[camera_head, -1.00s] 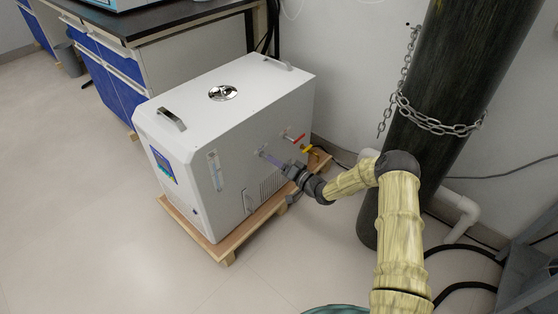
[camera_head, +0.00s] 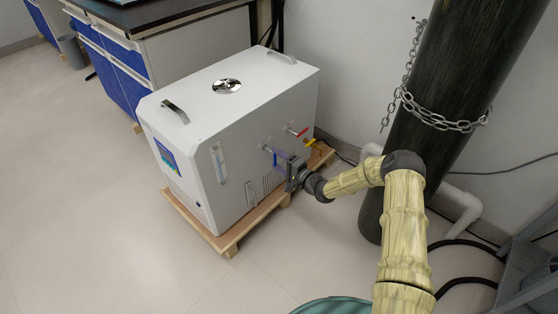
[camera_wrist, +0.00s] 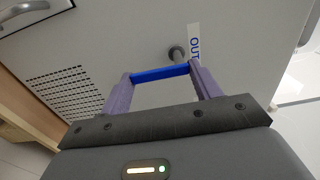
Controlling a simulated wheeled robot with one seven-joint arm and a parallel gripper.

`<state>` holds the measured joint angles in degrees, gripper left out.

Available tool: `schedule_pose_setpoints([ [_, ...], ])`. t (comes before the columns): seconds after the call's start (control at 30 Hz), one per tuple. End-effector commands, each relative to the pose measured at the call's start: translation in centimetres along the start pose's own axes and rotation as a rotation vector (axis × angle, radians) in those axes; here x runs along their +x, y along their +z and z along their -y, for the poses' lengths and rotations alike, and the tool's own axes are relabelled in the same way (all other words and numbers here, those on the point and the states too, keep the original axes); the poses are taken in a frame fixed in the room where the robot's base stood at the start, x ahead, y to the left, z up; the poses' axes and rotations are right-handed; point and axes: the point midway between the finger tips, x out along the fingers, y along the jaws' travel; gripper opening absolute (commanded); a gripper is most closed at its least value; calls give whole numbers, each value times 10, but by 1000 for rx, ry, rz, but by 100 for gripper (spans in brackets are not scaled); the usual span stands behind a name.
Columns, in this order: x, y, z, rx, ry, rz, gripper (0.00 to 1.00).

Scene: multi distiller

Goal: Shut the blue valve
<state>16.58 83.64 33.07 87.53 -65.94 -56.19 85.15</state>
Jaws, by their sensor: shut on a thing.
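The blue valve handle (camera_wrist: 160,73) is a short blue bar on the side panel of the white machine (camera_head: 215,150). In the wrist view it lies crosswise between the two purple fingers of my gripper (camera_wrist: 161,78), touching both near their tips. My gripper is shut on it. A grey round fitting (camera_wrist: 177,53) shows just behind the bar, beside an "OUT" label (camera_wrist: 194,45). In the head view my gripper (camera_head: 279,158) is at the machine's side, and the blue handle (camera_head: 274,156) appears there pointing downward, partly hidden by the gripper.
A red valve (camera_head: 299,132) and a yellow valve (camera_head: 312,144) sit close to the right on the same panel. The machine stands on a wooden pallet (camera_head: 230,240). A dark chained cylinder (camera_head: 440,100) stands behind my arm. The floor in front is clear.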

Motion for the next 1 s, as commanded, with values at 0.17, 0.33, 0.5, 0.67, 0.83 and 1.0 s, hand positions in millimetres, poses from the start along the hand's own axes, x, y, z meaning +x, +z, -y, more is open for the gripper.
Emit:
schedule_pose_setpoints([
  [0.17,-2,1,-3,10,6,1,40],
  [0.33,-2,1,-3,10,6,1,40],
  [0.5,-1,1,-3,9,5,1,85],
  [0.67,-1,1,-2,7,3,1,85],
  [0.83,-4,-1,-1,6,2,-1,85],
  [1.0,-18,0,1,8,3,0,85],
])
